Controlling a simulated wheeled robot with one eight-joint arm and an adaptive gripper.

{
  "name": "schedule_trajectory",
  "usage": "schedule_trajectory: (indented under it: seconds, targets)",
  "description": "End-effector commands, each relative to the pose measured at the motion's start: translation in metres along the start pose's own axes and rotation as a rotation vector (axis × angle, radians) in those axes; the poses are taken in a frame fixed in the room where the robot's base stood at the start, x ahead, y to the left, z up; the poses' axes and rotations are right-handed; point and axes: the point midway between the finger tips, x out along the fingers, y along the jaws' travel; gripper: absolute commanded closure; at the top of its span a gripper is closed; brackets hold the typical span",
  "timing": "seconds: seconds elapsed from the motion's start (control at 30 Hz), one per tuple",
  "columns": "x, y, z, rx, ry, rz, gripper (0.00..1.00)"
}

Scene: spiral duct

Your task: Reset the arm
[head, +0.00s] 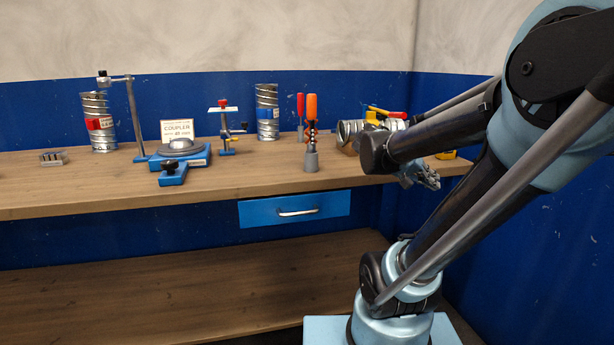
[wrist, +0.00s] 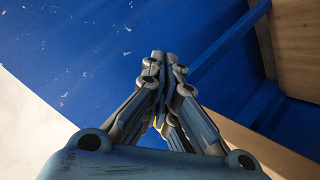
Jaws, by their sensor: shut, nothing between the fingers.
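My gripper (head: 431,180) shows in the head view at the right end of the workbench, partly hidden behind my arm. In the wrist view its fingers (wrist: 163,60) are together at the tips, with nothing between them. They point towards the blue wall. My arm is folded at the right side of the head view. The gripper is apart from the objects on the bench, as far as I can see.
The wooden workbench (head: 60,190) holds spiral duct pieces (head: 98,122) (head: 267,112), a blue stand with a coupler sign (head: 177,130), a red-handled clamp (head: 224,128) and an orange-handled tool (head: 311,130). A duct lying on its side (head: 350,130) is near my arm. A blue drawer (head: 294,209) is closed.

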Motion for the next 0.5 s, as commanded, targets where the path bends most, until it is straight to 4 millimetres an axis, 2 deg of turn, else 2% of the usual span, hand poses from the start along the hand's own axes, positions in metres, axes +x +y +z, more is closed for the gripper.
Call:
schedule_trajectory:
  seconds: [0.03, 0.1, 0.3, 0.4, 0.5]
  targets:
    - [0.002, -0.007, 0.023, -0.038, -0.051, -0.056, 1.0]
    - [0.001, -0.02, 0.052, -0.097, -0.119, -0.146, 1.0]
    - [-0.017, -0.06, 0.131, -0.246, -0.263, -0.43, 1.0]
    - [-0.034, -0.081, 0.164, -0.309, -0.307, -0.582, 1.0]
    - [-0.052, -0.099, 0.19, -0.356, -0.331, -0.721, 1.0]
